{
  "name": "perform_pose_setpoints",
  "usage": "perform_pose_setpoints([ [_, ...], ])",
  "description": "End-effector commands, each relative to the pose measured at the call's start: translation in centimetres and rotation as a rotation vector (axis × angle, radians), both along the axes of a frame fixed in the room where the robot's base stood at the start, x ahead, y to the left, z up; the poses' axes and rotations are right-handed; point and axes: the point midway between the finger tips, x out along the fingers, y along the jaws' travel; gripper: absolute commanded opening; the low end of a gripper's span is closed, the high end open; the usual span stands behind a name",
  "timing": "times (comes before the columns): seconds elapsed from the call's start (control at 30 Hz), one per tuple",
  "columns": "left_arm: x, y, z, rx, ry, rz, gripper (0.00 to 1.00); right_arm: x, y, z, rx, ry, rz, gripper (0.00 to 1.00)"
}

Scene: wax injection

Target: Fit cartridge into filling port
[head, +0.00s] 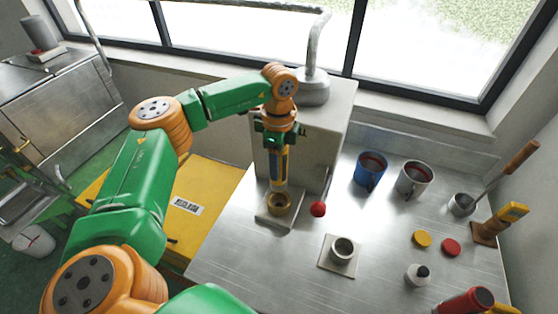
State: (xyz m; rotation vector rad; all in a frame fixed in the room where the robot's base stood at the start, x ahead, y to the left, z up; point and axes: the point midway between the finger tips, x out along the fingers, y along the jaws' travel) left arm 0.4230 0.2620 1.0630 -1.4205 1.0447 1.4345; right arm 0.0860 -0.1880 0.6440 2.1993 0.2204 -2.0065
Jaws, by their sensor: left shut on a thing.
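My left gripper (279,150) comes down in front of the metal machine and is shut on the cartridge (280,176). The cartridge is a slim, upright metallic cylinder, partly hidden by the gripper's fingers. The filling port (279,204), a brass-coloured ring, sits on a small plate at the machine's foot. The cartridge's lower end is right above or at the port's opening; I cannot tell whether it is inside. My right gripper is not in view.
A red-knobbed lever (318,209) stands close right of the port. A square plate with a metal cup (342,250) lies in front. A blue mug (370,172), a grey mug (414,178) and small caps (422,239) are on the right. The table's front middle is clear.

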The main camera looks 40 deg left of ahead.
Motion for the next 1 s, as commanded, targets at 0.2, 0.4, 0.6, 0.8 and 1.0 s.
perform_pose_setpoints([
  [0.2, 0.0, -0.1, -3.2, -0.001, 0.001, -0.001, 0.0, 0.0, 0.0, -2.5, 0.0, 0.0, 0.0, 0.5],
  [0.4, 0.0, 0.0, -4.9, -0.001, 0.0, -0.001, 0.0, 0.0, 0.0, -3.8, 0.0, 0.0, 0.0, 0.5],
  [0.6, 0.0, 0.0, -4.9, -0.001, 0.0, 0.0, 0.0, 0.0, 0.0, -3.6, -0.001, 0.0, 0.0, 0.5],
  [0.8, 0.0, 0.0, -4.8, -0.001, 0.0, -0.001, 0.0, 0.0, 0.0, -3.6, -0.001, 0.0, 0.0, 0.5],
  [1.0, 0.0, -0.1, -4.8, -0.001, 0.001, -0.001, 0.0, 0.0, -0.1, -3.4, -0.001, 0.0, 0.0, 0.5],
])
